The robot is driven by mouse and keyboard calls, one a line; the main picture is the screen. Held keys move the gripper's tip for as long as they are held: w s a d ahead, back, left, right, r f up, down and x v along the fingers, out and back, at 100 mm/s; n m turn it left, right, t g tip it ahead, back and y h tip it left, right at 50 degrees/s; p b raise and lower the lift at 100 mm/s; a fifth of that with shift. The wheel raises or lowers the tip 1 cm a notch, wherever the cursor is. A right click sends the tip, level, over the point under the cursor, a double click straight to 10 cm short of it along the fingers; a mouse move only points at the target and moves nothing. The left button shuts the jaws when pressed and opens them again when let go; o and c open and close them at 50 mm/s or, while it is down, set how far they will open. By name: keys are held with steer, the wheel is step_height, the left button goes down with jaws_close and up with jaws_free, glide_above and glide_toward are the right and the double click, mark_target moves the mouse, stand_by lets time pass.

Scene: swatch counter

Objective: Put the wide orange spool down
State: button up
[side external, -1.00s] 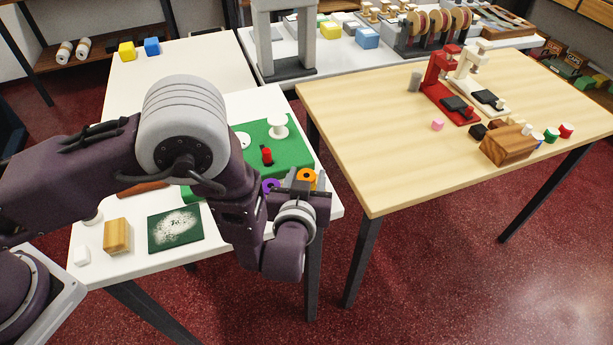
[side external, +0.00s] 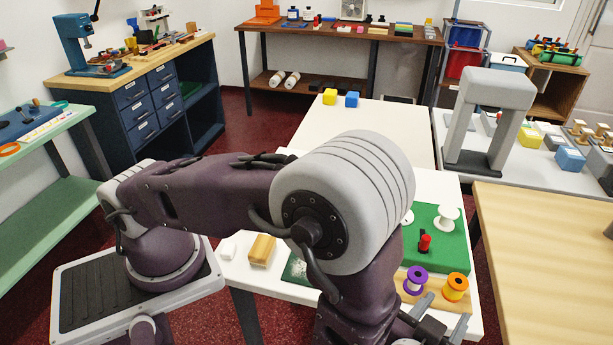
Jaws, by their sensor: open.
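The wide orange spool (side external: 456,286) stands upright on a light wooden board near the white table's front right corner, its hub hole showing on top. A purple spool (side external: 415,278) stands to its left on the same board. My gripper (side external: 447,307) is at the lower edge of the side view, on the near side of the orange spool. Its grey fingers are apart with nothing seen between them, and the spool shows clear beyond them. The gripper's lower part is cut off by the frame.
Behind the spools is a green board (side external: 450,250) with a white spool (side external: 446,217) and a red peg (side external: 425,243). A wooden block (side external: 262,250) and a small white piece (side external: 228,249) lie at left. A bare wooden table (side external: 540,250) stands at right.

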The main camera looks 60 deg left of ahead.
steer(key=w+d+r+g+h, duration=0.2)
steer(key=w+r+h, duration=0.25)
steer(key=r, duration=0.35)
steer(key=s+a+r+m+g+h, duration=0.1)
steer(key=a+r+g+h, duration=0.2)
steer(key=r, duration=0.9)
steer(key=s+a+r+m, duration=0.3)
steer(key=s+a+r, duration=0.2)
steer(key=s+a, duration=0.55)
steer(key=s+a+f+g+y, duration=0.2)
steer(key=s+a+f+y, duration=0.1)
steer(key=s+a, duration=0.9)
steer(key=shift+s+a, duration=0.25)
steer(key=shift+s, duration=0.3)
steer(key=shift+o, duration=0.5)
steer(key=shift+y, duration=0.25)
